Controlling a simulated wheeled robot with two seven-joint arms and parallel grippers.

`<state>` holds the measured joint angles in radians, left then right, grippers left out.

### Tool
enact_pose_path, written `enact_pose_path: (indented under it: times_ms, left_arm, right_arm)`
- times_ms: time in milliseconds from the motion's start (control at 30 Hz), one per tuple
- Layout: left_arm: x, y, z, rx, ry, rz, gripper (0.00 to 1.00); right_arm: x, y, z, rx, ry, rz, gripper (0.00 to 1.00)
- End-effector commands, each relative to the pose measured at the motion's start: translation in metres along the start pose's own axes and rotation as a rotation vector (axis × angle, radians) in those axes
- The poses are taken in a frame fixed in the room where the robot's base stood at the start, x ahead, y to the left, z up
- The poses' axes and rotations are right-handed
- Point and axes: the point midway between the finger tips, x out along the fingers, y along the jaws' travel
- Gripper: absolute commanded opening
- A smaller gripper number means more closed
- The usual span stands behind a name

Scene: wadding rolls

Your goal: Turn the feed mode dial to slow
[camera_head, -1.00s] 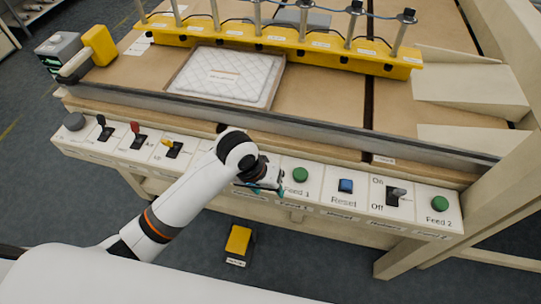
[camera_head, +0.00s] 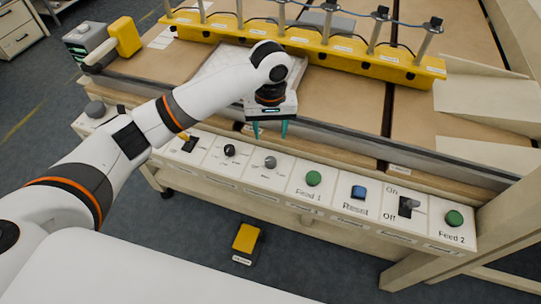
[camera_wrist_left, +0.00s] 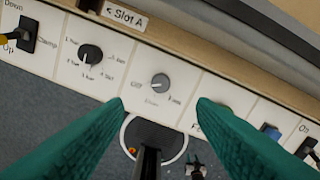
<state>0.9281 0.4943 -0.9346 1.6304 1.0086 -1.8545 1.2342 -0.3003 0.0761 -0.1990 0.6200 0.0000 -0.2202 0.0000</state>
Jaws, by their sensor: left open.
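Two dials sit side by side on the sloped white panel (camera_head: 333,199). One is a black dial (camera_head: 230,150) with several printed positions around it; it also shows in the left wrist view (camera_wrist_left: 90,54). To its right is a grey dial (camera_head: 271,163) with fewer labels, also in the left wrist view (camera_wrist_left: 160,80). The print is too small to tell surely which is the feed mode dial. My left gripper (camera_head: 270,131) is open and empty above the panel's back edge, fingers pointing down. In the left wrist view the grey dial lies just ahead of the gap between the fingertips (camera_wrist_left: 160,103).
Right of the dials are a green Feed 1 button (camera_head: 313,178), a blue Reset button (camera_head: 358,192), an On/Off switch (camera_head: 408,206) and a green Feed 2 button (camera_head: 454,218). A quilted pad (camera_head: 215,73) lies behind my gripper. A yellow pedal (camera_head: 246,238) is on the floor.

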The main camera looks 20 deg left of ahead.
Motion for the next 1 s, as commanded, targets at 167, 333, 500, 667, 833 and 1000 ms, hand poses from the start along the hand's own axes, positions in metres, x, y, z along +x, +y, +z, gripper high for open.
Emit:
enact_pose_path:
  times_ms: [167, 333, 500, 667, 833, 1000]
  left_arm:
    - [0.030, 0.001, -0.001, 0.002, 0.004, 0.003, 0.51]
    - [0.066, 0.001, -0.001, 0.002, 0.003, 0.001, 0.51]
    - [0.094, 0.000, -0.001, 0.004, 0.002, 0.001, 0.51]
    - [0.109, 0.000, -0.001, 0.004, -0.001, -0.002, 0.51]
    - [0.114, 0.000, -0.001, 0.005, -0.002, -0.001, 0.51]
    - [0.114, 0.000, -0.001, 0.005, -0.002, -0.001, 0.51]
  right_arm:
    - [-0.001, 0.000, 0.000, 0.000, 0.000, 0.000, 0.36]
    - [-0.001, 0.000, 0.000, 0.000, 0.000, 0.000, 0.36]
    - [-0.002, -0.001, 0.000, -0.001, 0.000, -0.001, 0.36]
    - [-0.002, -0.003, 0.000, -0.003, 0.000, -0.004, 0.36]
    - [-0.002, -0.004, 0.000, -0.003, 0.000, -0.005, 0.36]
    - [-0.002, -0.004, 0.000, -0.004, 0.000, -0.005, 0.36]
